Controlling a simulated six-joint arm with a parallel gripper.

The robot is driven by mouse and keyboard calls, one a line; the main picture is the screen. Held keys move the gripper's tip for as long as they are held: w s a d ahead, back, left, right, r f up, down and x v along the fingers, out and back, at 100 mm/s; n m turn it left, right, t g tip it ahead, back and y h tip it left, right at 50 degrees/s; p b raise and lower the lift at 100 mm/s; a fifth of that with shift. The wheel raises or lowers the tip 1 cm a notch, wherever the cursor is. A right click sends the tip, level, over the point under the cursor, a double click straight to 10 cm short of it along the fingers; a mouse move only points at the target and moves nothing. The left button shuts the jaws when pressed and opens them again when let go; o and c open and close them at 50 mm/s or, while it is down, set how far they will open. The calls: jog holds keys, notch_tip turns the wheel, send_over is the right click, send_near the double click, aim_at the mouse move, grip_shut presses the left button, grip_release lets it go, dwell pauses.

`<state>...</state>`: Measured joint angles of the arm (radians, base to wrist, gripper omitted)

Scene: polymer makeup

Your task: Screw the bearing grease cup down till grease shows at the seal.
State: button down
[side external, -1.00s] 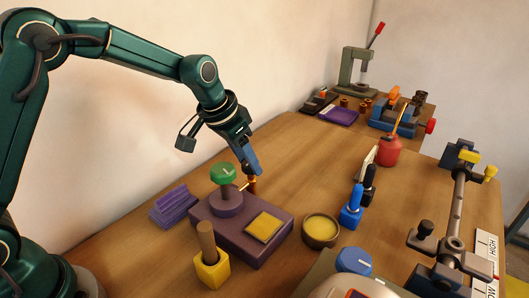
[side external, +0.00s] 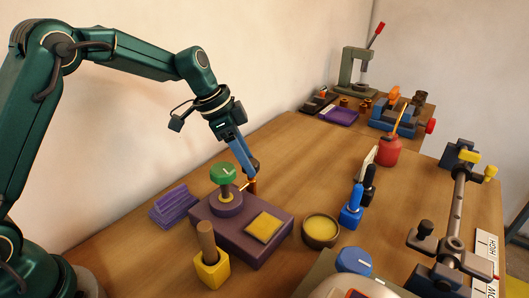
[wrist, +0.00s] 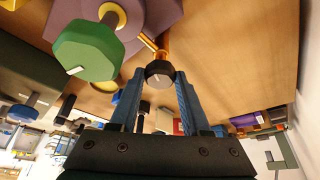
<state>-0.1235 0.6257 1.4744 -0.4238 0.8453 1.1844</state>
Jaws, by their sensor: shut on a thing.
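The bearing housing is a purple block (side external: 252,254) with a round boss and a shaft carrying a green knob (side external: 222,173). A yellow ring (wrist: 113,14) lies around the shaft at the seal, under the knob; it looks like grease. The grease cup (side external: 252,186) is a small copper part with a dark cap, standing at the far side of the block. In the wrist view the dark cap (wrist: 160,72) sits between the blue fingertips. My gripper (wrist: 160,75) is shut on this cap and reaches it at a slant from above. The fingers partly hide the cup.
A yellow pad (side external: 265,227) lies on the block. Blue and black bottles (side external: 352,214) stand right. The table behind the block is clear.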

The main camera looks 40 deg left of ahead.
jog(key=shift+m, duration=0.5)
jog(key=shift+c, duration=1.9)
grip_release()
jog(key=shift+r, duration=0.1)
jog(key=v, duration=0.5)
jog(key=shift+w+a, duration=0.1)
jog(key=shift+w, duration=0.05)
